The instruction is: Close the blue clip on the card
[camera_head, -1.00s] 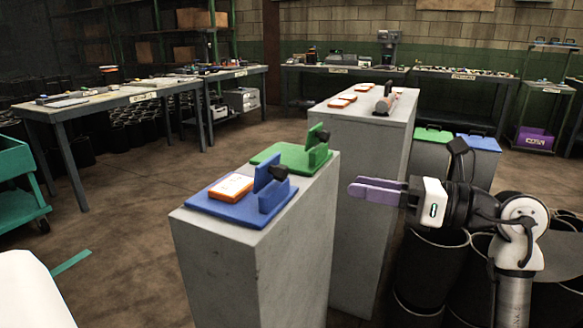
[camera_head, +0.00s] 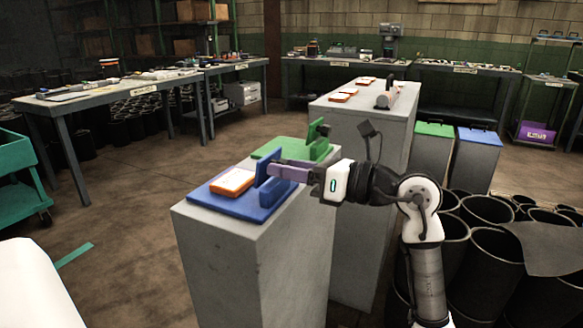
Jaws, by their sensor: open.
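The blue clip (camera_head: 268,181) stands on a blue base plate (camera_head: 220,202) on top of the near grey pedestal. Its upper plate is raised, with the front block beside it. The card (camera_head: 232,181), white with an orange edge, lies flat on the base plate to the left of the clip. My gripper (camera_head: 275,169) reaches in from the right, its purple fingers open at the raised part of the clip. The fingers cover the clip's black knob. I cannot tell whether they touch the clip.
A green clip (camera_head: 318,140) on a green plate stands just behind. A taller grey pedestal (camera_head: 368,118) with several orange-edged cards is behind it to the right. Black cylinders (camera_head: 497,235) crowd the floor at the right.

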